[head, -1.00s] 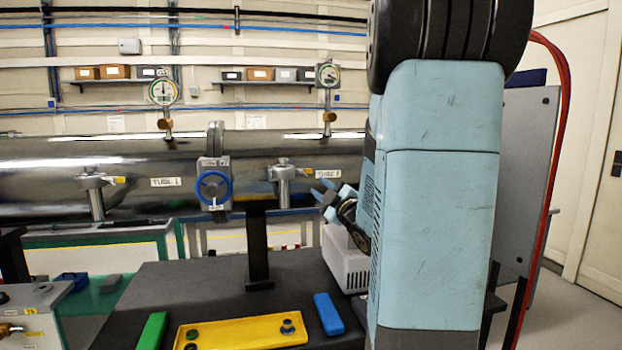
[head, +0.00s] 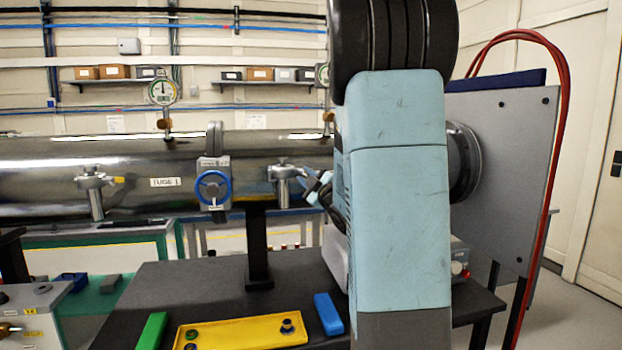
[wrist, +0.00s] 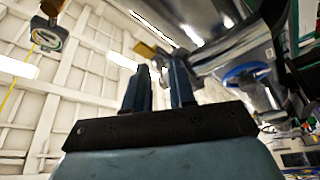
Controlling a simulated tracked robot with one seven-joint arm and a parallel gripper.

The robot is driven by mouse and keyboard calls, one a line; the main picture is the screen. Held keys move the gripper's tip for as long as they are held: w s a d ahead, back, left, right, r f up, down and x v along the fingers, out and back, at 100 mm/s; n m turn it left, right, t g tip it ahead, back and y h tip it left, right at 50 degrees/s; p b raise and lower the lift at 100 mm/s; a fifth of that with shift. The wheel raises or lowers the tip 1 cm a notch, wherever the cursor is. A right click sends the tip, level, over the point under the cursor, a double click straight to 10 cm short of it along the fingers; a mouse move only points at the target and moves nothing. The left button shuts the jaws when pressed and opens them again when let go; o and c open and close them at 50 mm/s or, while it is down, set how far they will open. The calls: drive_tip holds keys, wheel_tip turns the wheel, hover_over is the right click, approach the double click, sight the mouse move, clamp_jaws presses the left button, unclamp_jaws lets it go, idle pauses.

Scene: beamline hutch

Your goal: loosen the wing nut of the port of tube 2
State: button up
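The port of tube 2 (head: 283,186) is a metal stub with a clamp on the steel pipe, left of my arm in the head view. Its wing nut is hard to make out there, behind or beside my fingers. My gripper (head: 311,184) is close to the port's right side, partly hidden by my arm. In the wrist view my gripper (wrist: 155,75) has its two dark fingers apart. A small yellow piece (wrist: 147,49) shows beyond the fingertips; I cannot tell surely whether it is the wing nut. No contact is visible.
A valve with a blue handwheel (head: 212,187) is left of the port. The tube 1 port (head: 93,190) has a yellow wing nut (head: 118,180). Below are a dark table (head: 220,285) and a yellow tray (head: 240,332). A grey panel (head: 505,170) stands right.

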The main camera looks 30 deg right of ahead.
clamp_jaws()
